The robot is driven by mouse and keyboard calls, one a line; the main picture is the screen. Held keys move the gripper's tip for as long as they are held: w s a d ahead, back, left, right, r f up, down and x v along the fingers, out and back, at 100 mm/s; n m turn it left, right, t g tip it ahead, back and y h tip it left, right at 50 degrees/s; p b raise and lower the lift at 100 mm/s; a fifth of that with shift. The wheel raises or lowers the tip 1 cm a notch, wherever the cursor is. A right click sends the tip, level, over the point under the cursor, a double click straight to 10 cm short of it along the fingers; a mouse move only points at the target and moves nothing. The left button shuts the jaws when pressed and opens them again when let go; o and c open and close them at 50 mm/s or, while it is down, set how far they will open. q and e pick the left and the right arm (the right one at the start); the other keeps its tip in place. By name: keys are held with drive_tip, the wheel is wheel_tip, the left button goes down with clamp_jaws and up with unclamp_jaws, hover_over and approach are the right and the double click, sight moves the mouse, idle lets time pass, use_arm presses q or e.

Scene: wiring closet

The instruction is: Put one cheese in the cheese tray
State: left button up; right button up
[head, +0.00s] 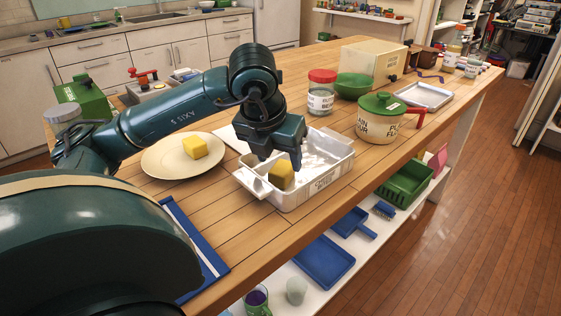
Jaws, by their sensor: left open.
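A white rectangular tray (324,181) with a label on its front side stands on the wooden table; I take it for the cheese tray. A yellow cheese block (281,176) is at the tray's near left end, just under my left gripper (279,160). The gripper is open, its fingers pointing down around the top of this block. I cannot tell whether the block rests on the tray floor. A second yellow cheese block (195,146) lies on a cream plate (160,161) to the left. My right gripper is not in view.
A red-lidded jar (321,98), a green bowl (352,86) and a green-lidded flour pot (380,118) stand behind the tray. A blue-edged board (196,236) lies at the near left. The tabletop in front of the tray is clear.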

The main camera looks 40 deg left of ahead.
use_arm(q)
drive_tip(key=p+v, duration=0.1)
drive_tip(key=v, duration=0.7)
drive_tip(key=shift+r+p, duration=0.3)
drive_tip(key=shift+p, duration=0.05)
drive_tip(key=shift+s, duration=0.1)
